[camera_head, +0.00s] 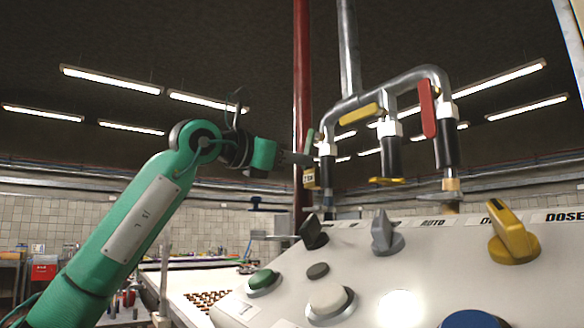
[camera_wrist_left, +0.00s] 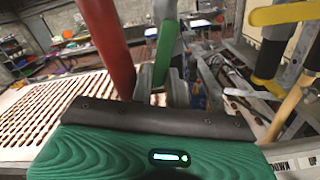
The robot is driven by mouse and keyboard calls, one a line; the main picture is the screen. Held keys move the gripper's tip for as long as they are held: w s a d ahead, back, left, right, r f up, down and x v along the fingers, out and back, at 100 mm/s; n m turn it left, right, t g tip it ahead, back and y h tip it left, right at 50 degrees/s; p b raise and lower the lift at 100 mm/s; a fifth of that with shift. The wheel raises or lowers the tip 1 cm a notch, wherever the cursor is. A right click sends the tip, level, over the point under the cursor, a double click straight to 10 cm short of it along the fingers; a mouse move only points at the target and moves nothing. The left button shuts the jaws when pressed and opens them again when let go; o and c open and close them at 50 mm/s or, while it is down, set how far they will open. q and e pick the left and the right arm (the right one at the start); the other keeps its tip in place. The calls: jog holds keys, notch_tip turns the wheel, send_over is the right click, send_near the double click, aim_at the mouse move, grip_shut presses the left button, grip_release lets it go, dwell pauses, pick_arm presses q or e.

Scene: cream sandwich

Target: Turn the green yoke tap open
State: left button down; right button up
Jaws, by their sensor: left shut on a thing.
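The green tap handle (camera_head: 309,141) stands nearly upright on the leftmost branch of the steel pipe yoke (camera_head: 380,92). In the left wrist view the green handle (camera_wrist_left: 166,48) rises between the grey fingers. My left gripper (camera_head: 303,158) reaches in from the left and is shut on the green handle. The fingers hide the handle's lower part. My right gripper is not in view.
A yellow handle (camera_head: 361,114) and a red handle (camera_head: 428,108) are on the neighbouring branches. A red pipe (camera_head: 302,60) runs vertically close to my left gripper. A sloped control panel (camera_head: 370,260) with knobs stands below.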

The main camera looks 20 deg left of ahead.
pick_arm(q)
jog(key=shift+s+d+f+n+b, duration=0.1)
jog(key=shift+s+d+n+b, duration=0.2)
jog(key=shift+n, duration=0.4)
jog(key=shift+s+d+n+b, duration=0.15)
jog(key=shift+n+b, duration=0.25)
jog(key=shift+n, duration=0.3)
jog(key=shift+s+d+f+n+b, duration=0.1)
jog(key=shift+d+n+b, duration=0.2)
jog(key=shift+n, duration=0.4)
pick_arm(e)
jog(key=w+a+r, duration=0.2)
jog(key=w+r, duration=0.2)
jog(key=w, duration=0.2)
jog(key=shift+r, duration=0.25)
pick_arm(q)
jog(key=shift+r, duration=0.1)
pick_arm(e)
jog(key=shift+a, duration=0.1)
pick_arm(q)
jog(key=c, duration=1.4)
grip_release()
jog(key=shift+o, duration=0.2)
